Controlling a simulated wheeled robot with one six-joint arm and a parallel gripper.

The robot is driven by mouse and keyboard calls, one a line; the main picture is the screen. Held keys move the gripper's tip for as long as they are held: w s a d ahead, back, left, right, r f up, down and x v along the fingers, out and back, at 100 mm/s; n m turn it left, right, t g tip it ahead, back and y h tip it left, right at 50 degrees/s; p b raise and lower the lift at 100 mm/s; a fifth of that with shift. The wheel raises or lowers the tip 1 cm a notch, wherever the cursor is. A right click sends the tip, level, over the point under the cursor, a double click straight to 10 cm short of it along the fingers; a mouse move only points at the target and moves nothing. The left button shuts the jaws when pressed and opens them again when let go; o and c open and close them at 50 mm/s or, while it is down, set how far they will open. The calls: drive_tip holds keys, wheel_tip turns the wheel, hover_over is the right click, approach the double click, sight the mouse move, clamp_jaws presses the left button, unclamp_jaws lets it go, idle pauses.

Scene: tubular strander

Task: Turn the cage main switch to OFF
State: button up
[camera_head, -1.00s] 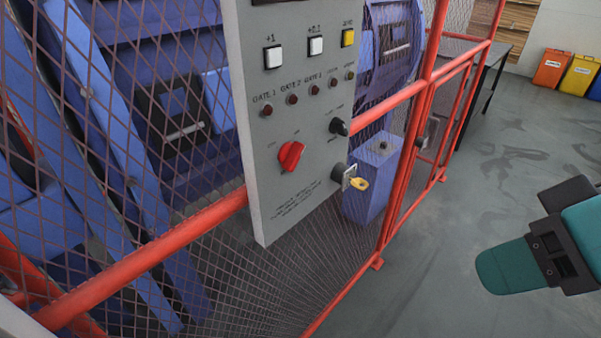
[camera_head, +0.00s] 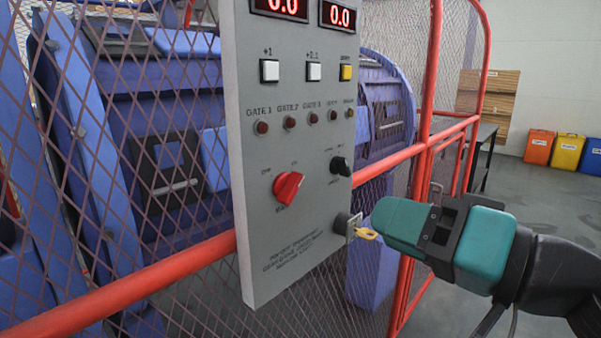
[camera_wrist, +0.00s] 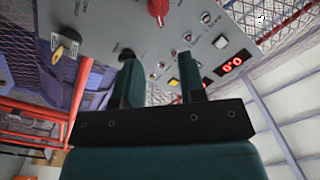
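A grey control panel (camera_head: 310,225) hangs on the cage fence. It carries a red rotary knob (camera_head: 288,188), a smaller black selector (camera_head: 341,166) and a yellow key in a lock (camera_head: 362,233). The red knob's handle slants up to the right. My teal gripper (camera_head: 388,220) is just right of the panel, near the key. In the wrist view my gripper (camera_wrist: 162,78) has two separate fingers with nothing between them. There the red knob (camera_wrist: 158,10) is beyond the fingertips.
Red fence rails (camera_head: 130,285) and mesh run behind the panel, with blue machinery beyond. Red number displays and white and yellow push buttons (camera_head: 314,72) sit above the knobs. Coloured bins (camera_head: 567,152) stand at the far right. The floor there is clear.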

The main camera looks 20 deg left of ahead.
sight(296, 191)
drive_tip(key=p+x, duration=1.1)
drive_tip(key=x, duration=0.1)
drive_tip(key=shift+a+r, duration=0.1)
drive_tip(key=shift+r, duration=0.1)
drive_tip(key=shift+w+a+f+p, duration=0.2)
drive_tip(key=shift+w+a+p, duration=0.2)
drive_tip(key=shift+a, duration=0.2)
drive_tip(key=shift+c, duration=0.4)
clamp_jaws()
